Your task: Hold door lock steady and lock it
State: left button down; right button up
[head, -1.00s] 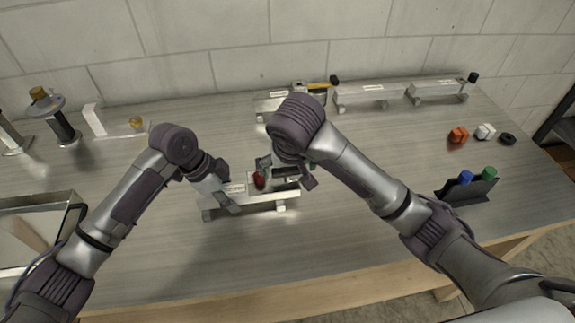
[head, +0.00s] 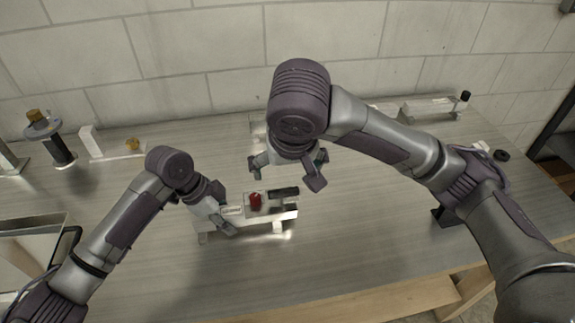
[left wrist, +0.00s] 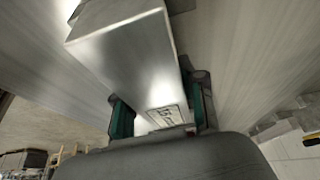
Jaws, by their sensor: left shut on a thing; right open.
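In the left wrist view, green-padded fingers of the left gripper (left wrist: 160,110) lie on both sides of the silver trailer body (left wrist: 125,55), which bears a printed label. My right gripper (head: 285,175) is open and empty, above and behind the red knob, apart from it. The right arm hides part of the table behind.
More trailers stand at the back, one at the far right (head: 430,107) with a black knob. A black ring (head: 501,155) lies at the right. The table's front middle is clear.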

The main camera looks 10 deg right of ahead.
dwell(0.4)
pick_arm(q)
jog(key=c, duration=0.6)
grip_release()
